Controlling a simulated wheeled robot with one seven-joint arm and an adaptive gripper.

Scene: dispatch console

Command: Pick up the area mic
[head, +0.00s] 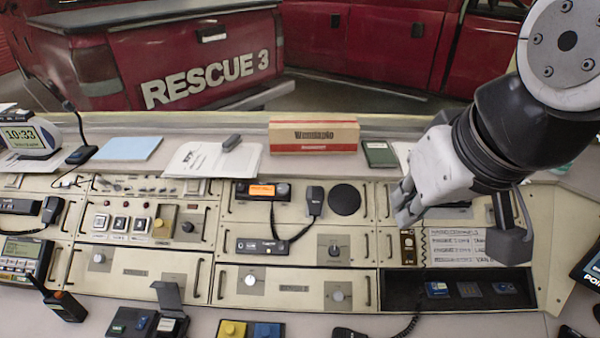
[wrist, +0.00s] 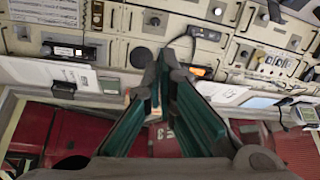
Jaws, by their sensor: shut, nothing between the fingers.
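No label I can read says which mic is the area mic. A black hand mic (head: 314,202) on a coiled cord hangs beside the radio with the orange display (head: 263,190), left of the round speaker (head: 344,199). Another hand mic (head: 51,209) is at the far left, and a gooseneck mic (head: 80,150) stands behind it. My gripper (head: 402,208) is shut and empty, above the console right of the speaker. In the wrist view my gripper (wrist: 164,62) hides part of the panel between the speaker (wrist: 141,57) and the orange-display radio (wrist: 201,71).
A Winnipio-like lettered box (head: 313,135), papers (head: 212,159) and a green book (head: 380,154) lie on the back ledge. A dark recessed tray (head: 400,292) is at front right. A black radio (wrist: 72,50) shows left in the wrist view. A handheld radio (head: 64,304) stands front left.

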